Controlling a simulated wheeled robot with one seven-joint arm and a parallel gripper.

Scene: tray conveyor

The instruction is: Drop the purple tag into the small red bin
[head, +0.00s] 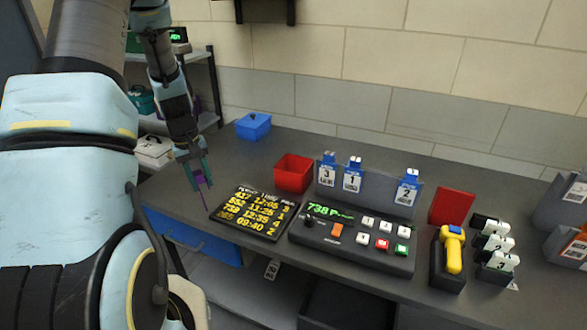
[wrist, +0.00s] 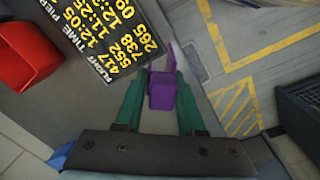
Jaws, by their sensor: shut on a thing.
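The purple tag (wrist: 162,92) is between the two green fingers of my gripper (wrist: 160,100) in the wrist view. In the head view my gripper (head: 195,172) is shut on the tag (head: 200,179), with a thin dark part hanging below it, at the left end of the desk. The small red bin (head: 293,174) stands on the desk to the right of my gripper, behind the flight board. It also shows at the left edge of the wrist view (wrist: 30,55). The inside of the bin looks empty as far as it shows.
The black flight board (head: 254,213) lies right of my gripper, next to a control panel (head: 350,240). A blue bin (head: 253,126) stands behind. A rack with blue-topped tags (head: 365,190) and a yellow scanner (head: 452,250) are further right.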

